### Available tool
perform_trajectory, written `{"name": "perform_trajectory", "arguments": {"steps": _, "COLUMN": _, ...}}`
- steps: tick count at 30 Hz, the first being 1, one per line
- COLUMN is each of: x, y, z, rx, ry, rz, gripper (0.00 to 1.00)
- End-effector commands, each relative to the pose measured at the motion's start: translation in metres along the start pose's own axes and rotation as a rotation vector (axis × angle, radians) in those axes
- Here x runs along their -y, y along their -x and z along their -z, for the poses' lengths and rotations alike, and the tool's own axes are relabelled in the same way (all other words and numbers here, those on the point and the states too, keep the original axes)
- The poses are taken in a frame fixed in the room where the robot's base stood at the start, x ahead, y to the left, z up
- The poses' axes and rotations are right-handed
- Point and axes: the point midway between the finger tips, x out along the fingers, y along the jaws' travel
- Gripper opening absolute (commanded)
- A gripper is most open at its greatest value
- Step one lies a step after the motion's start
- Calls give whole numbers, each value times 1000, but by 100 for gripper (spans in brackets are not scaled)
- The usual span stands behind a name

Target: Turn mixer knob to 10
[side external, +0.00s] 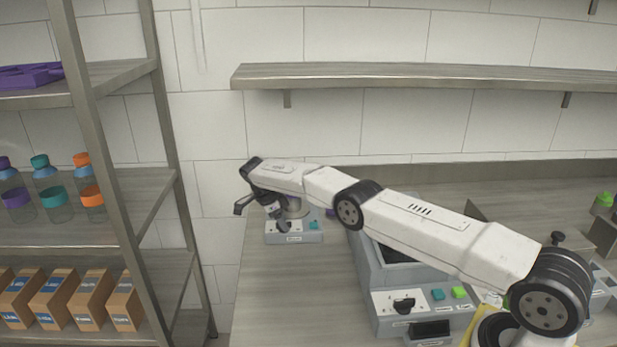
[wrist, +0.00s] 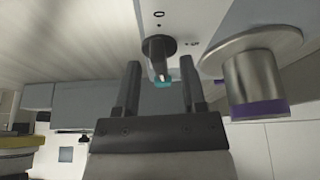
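A small grey mixer unit (side external: 290,238) with a teal button stands on the counter at the far end of my arm in the side view. In the wrist view my gripper (wrist: 160,75) is open and empty. A round black knob (wrist: 158,46) shows between and just beyond the fingertips, with a gap on both sides. A teal patch lies at the knob's lower edge. The knob's pointer and scale cannot be read. The gripper hides the knob in the side view.
A metal cylinder with a purple band (wrist: 255,85) stands close to the right finger. A larger grey machine (side external: 420,300) with its own black knob (side external: 404,305) and coloured buttons lies under my arm. A shelf rack (side external: 110,130) is at left; counter (side external: 270,290) in front is clear.

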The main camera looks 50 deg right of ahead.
Motion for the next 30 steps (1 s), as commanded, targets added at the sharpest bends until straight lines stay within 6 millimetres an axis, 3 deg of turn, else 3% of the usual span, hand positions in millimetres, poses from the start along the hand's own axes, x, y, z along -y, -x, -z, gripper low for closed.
{"name": "perform_trajectory", "arguments": {"steps": 10, "x": 0, "y": 4, "z": 2, "rx": 0, "ry": 0, "rz": 1, "gripper": 53}}
{"name": "perform_trajectory", "arguments": {"steps": 20, "x": 0, "y": 31, "z": 13, "rx": 1, "ry": -1, "rz": 2, "gripper": 53}}
{"name": "perform_trajectory", "arguments": {"steps": 30, "x": -6, "y": 38, "z": 19, "rx": 0, "ry": 0, "rz": 1, "gripper": 53}}
